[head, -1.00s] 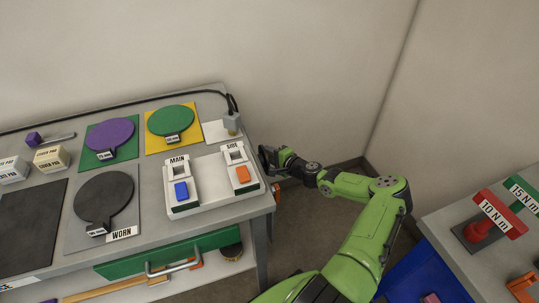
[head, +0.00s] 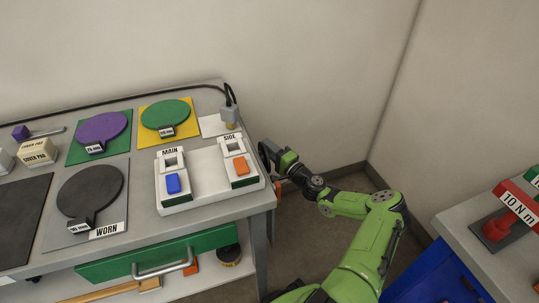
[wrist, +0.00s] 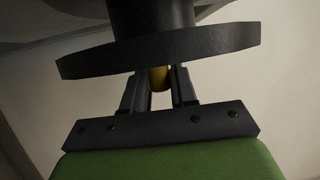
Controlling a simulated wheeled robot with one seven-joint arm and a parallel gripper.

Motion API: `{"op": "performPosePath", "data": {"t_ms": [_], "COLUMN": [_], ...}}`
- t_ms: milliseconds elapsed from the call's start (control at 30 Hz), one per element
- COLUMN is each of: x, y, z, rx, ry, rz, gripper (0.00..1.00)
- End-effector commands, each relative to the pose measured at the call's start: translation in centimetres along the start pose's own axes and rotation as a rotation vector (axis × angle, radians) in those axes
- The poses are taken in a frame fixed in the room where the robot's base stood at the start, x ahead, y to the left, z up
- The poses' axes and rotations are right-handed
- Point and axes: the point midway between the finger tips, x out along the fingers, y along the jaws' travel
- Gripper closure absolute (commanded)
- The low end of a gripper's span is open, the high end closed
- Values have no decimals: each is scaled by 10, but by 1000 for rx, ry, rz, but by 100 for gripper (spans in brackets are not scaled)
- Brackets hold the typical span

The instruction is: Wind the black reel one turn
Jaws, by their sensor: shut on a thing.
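The black reel (wrist: 160,48) fills the top of the wrist view as a wide dark disc with a thick dark hub above it. A yellow handle (wrist: 160,78) stands out from the disc. My gripper (wrist: 160,90) is shut on this handle, one finger on each side, close to the disc. In the head view my gripper (head: 276,155) is at the cart's right end, beside the switch panel. The reel is mostly hidden there behind my gripper and the cart edge.
The cart top (head: 140,203) carries a switch panel (head: 205,199) with blue and orange switches, round pads and a grey plug (head: 230,116). An orange part (head: 278,190) sticks out below my gripper. A second bench (head: 465,225) stands at the right, with open floor between.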

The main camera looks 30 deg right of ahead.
Motion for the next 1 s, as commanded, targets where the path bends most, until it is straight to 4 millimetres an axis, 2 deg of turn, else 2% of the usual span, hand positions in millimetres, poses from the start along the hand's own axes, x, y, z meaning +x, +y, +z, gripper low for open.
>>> {"op": "performPosePath", "data": {"t_ms": [300,767,800,900,1000], "x": [1,1,1,1,1], "y": [-5,-7,-7,-7,-6], "z": [0,0,0,0,0], "rx": [-41,-46,-46,-45,-45], "ry": [1,0,0,0,0], "rz": [-100,-115,-115,-114,-113], "gripper": [100,100,68,53,52]}}
